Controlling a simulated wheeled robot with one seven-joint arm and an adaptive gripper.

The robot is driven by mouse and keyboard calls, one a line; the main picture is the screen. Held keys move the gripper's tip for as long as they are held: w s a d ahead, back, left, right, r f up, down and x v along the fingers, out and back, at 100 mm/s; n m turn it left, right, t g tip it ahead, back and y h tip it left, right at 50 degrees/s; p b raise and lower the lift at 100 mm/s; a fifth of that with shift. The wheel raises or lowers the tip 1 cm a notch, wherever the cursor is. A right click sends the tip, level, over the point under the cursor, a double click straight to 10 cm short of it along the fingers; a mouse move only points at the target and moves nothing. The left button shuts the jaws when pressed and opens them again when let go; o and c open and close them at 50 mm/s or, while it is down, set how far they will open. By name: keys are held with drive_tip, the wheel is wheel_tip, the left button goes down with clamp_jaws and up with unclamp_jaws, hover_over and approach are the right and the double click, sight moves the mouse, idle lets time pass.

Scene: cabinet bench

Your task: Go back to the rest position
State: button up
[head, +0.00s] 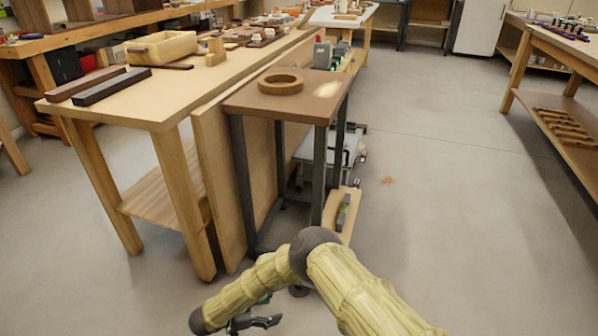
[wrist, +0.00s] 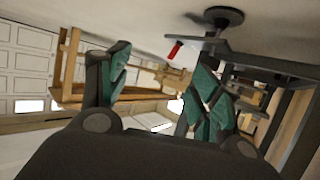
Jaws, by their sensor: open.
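My gripper (wrist: 163,95) is open in the wrist view, with its two dark and green fingers apart and nothing between them. In the head view, my gripper (head: 262,318) hangs low at the bottom edge, partly hidden by my yellowish arm. It is in front of the small brown table and well below its top. The wrist view is tilted and looks past the fingers at furniture legs and the room.
The small brown table (head: 245,103) holds a wooden ring (head: 281,84). A workbench (head: 140,110) with a wooden box (head: 161,49) and dark bars (head: 111,87) stands to the left. A shelved bench (head: 560,95) stands at the right. The floor (head: 450,200) between is clear.

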drive_tip(key=d+f+n+t+y, duration=0.35)
drive_tip(key=d+n+y, duration=0.25)
drive_tip(key=d, duration=0.4)
drive_tip(key=s+d+n+g+y, duration=0.2)
drive_tip(key=s+d+n+y, duration=0.2)
drive_tip(key=s+d, duration=0.55)
drive_tip(key=s+d+r+n+g+y, duration=0.1)
drive_tip(key=s+d+r+g, duration=0.2)
drive_tip(key=s, duration=0.6)
drive_tip(key=s+d+r+n+g, duration=0.1)
drive_tip(key=s+d+r+g, duration=0.15)
drive_tip(key=s+d, duration=0.45)
drive_tip(key=s+d+r+g+y, duration=0.1)
drive_tip(key=s+d+r+g, duration=0.2)
drive_tip(key=s, duration=0.7)
wheel_tip(320, 180, up, 34)
drive_tip(key=t+p, duration=0.1)
drive_tip(key=p, duration=3.2)
drive_tip(key=shift+w+r, duration=0.2)
drive_tip(key=shift+w, duration=0.1)
